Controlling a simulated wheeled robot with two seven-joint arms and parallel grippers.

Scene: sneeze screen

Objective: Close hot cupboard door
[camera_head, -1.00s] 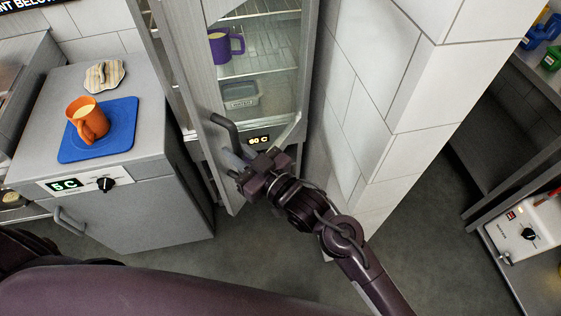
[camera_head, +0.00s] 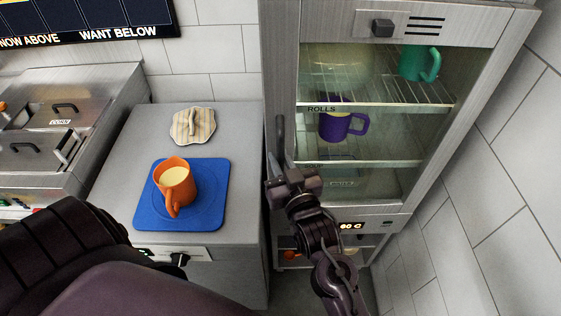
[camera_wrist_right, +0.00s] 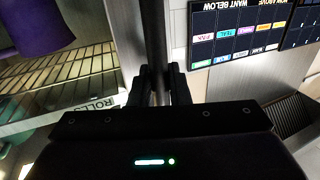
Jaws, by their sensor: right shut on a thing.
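The hot cupboard (camera_head: 380,222) stands right of centre in the head view, its lit shelves visible. Its door (camera_head: 279,110) seems to show nearly edge-on at the cupboard's left side; how far it stands open is hard to tell. The dark bar handle (camera_head: 281,138) rises from my right gripper (camera_head: 290,174). In the right wrist view the gripper's fingers (camera_wrist_right: 158,85) are shut around the upright handle (camera_wrist_right: 155,35). The lower handle is hidden by the gripper. My left gripper is out of view; only arm parts show at lower left.
A purple mug (camera_head: 335,127) and a green mug (camera_head: 415,64) are on the cupboard shelves. Left of it, a grey counter (camera_head: 115,195) holds an orange mug (camera_head: 175,184) on a blue mat (camera_head: 215,205) and a striped cloth (camera_head: 192,127). A tiled wall (camera_head: 505,160) bounds the right.

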